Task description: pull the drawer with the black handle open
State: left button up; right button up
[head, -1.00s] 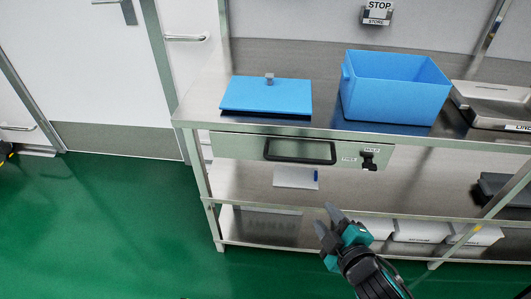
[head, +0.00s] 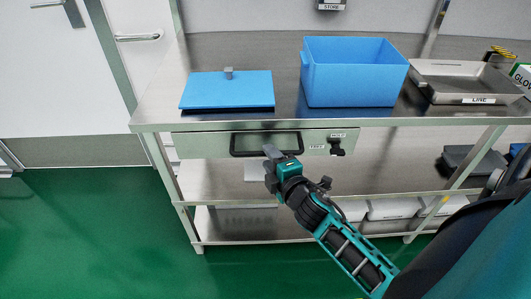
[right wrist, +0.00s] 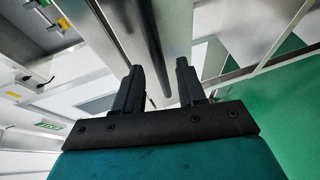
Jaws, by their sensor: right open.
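The drawer (head: 192,145) is a wide steel front under the tabletop and looks shut. Its black handle (head: 234,143) is a rectangular bar loop at the middle of the front. My right gripper (head: 270,163) is open and empty, just below the handle's lower bar in the head view. In the right wrist view a dark bar, which looks like the handle (right wrist: 143,40), runs ahead of and between the open fingers (right wrist: 160,82). I cannot tell whether they touch it. My left gripper is not in view.
A blue lid (head: 226,90) and a blue bin (head: 355,78) stand on the steel table, with a metal tray (head: 465,80) at right. A black latch (head: 336,146) sits right of the handle. White boxes (head: 392,208) are on the bottom shelf. Green floor at left is clear.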

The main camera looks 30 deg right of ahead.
jog(key=shift+x, duration=1.6)
jog(key=shift+c, duration=0.5)
grip_shut()
